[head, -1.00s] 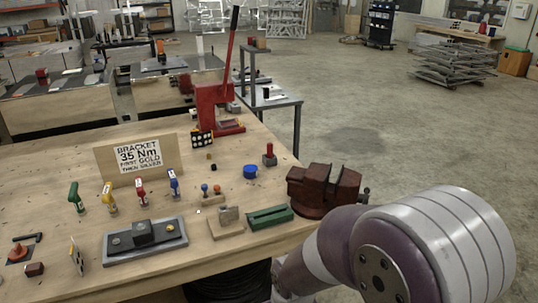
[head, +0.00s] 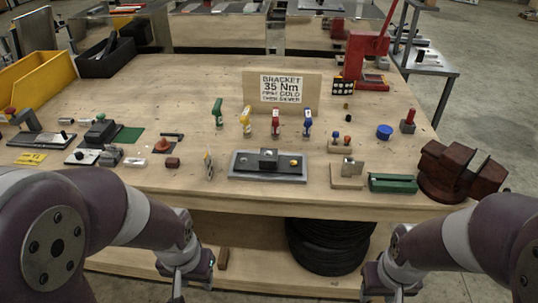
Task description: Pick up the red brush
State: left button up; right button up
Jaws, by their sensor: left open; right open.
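No thing on the workbench (head: 130,185) is clearly a brush at this size. Small red things in the head view are a red block with a dark base (head: 408,121) at the right, a red-and-white upright tool (head: 276,123) in front of the sign, and a dark red block (head: 172,162) at the front left. My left gripper (head: 188,276) is low in front of the bench's near edge, open and empty. My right gripper (head: 385,288) is also low in front of the bench, to the right, open, partly cut by the picture's bottom edge.
A dark red vise (head: 455,172) stands at the bench's right front corner and a red lever press (head: 362,62) behind. Black tyres or coils (head: 330,245) lie below.

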aim_at(412, 112)
jog(key=i+l+z, duration=0.15)
jog(key=l+z, duration=0.25)
jog(key=i+l+z, duration=0.2)
jog(key=z, duration=0.15)
jog(key=i+l+z, duration=0.25)
jog(key=z, duration=0.15)
jog(key=i+l+z, duration=0.25)
jog(key=z, duration=0.15)
jog(key=i+l+z, duration=0.55)
jog(key=i+z, duration=0.6)
jog(key=i+j+u, duration=0.1)
jog(key=i+u, duration=0.15)
jog(key=u, duration=0.15)
jog(key=i+u, duration=0.4)
jog(key=i+l+u, duration=0.1)
jog(key=u, duration=0.25)
jog(key=i+l+u, duration=0.2)
jog(key=u, duration=0.2)
jog(key=i, duration=0.1)
